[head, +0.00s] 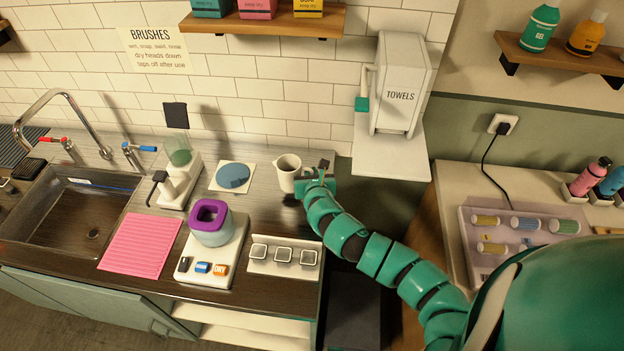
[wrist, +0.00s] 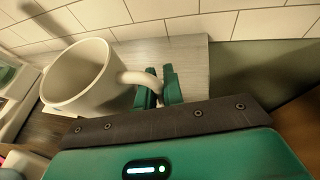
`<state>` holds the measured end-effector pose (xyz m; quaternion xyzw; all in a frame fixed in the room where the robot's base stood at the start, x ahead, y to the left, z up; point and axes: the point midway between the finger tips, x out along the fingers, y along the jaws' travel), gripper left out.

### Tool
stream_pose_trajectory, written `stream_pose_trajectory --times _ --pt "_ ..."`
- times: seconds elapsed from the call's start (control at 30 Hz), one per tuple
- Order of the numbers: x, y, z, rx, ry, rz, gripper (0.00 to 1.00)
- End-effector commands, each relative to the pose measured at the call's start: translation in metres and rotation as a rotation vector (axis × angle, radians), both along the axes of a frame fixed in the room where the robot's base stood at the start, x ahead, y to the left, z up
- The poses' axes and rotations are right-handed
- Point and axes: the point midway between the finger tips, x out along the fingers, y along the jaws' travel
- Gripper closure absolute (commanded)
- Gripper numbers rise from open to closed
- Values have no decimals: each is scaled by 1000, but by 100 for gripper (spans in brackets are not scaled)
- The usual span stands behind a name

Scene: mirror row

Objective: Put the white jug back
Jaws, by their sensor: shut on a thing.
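The white jug (head: 286,172) is at the back of the counter, near the tiled wall. It looks upright, with its open mouth up. My gripper (head: 304,184) reaches it from the right. In the wrist view my gripper (wrist: 160,90) is shut on the handle of the jug (wrist: 82,78), and the body is to the left of the fingers. The jug's base is partly hidden, and I cannot tell whether it touches the counter. A blue disc (head: 233,175) on a white square lies on the counter just left of the jug.
In front are a device with a purple-rimmed cup (head: 210,222), a white strip with square holders (head: 284,257) and a pink mat (head: 140,246). The towel dispenser (head: 398,90) is at back right.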

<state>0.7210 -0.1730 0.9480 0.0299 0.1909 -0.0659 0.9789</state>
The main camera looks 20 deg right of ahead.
Motion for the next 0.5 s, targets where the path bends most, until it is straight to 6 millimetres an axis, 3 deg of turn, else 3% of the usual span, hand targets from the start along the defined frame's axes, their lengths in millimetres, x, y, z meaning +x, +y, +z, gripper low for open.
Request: stream_pose_trajectory --times 0.3,0.5 --pt "1 -4 -28 2 3 -2 100" --pt "2 -3 -35 0 0 3 100"
